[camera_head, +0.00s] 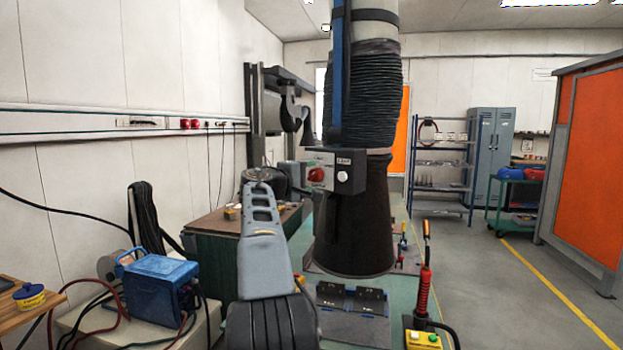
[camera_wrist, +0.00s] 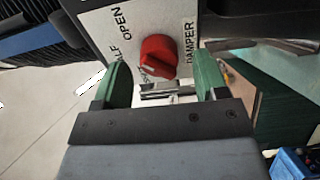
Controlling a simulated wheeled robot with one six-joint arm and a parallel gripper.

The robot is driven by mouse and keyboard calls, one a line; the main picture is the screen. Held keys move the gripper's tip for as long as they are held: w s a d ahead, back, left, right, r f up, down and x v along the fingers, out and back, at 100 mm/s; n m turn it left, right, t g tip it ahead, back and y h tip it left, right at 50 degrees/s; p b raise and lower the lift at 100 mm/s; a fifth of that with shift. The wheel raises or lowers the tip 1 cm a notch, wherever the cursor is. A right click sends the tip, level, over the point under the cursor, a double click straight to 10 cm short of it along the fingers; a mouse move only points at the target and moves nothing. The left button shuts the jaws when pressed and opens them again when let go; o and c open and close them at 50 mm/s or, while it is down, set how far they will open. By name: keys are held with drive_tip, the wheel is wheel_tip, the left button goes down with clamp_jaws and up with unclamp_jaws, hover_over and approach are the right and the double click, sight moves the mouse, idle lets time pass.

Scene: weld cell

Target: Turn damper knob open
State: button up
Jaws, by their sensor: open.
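The red damper knob (camera_head: 316,174) sits on the front of a grey control box (camera_head: 344,158) on the black extraction hood. In the wrist view the knob (camera_wrist: 158,56) is on a pale plate marked OPEN, DAMPER and a partly hidden word ending in "LF". A light mark shows on the knob's lower left; its exact setting is unclear. My gripper (camera_wrist: 162,62) is open, its two green fingers on either side of the knob in the picture, with visible gaps. I cannot tell whether the tips reach knob depth. In the head view the gripper's fingers cannot be made out.
The black hood and hose (camera_head: 352,230) stand over a green bench, directly behind the box. A welding torch with a red handle (camera_head: 424,292) stands front right. A blue welder (camera_head: 160,285) stands at left. A wooden-topped bench (camera_head: 215,222) is behind my arm. Open floor lies at right.

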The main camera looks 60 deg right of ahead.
drive_tip(key=w+a+b, duration=0.1)
drive_tip(key=a+b, duration=0.1)
drive_tip(key=a, duration=1)
drive_tip(key=shift+w+a, duration=0.3)
drive_tip(key=shift+w, duration=0.1)
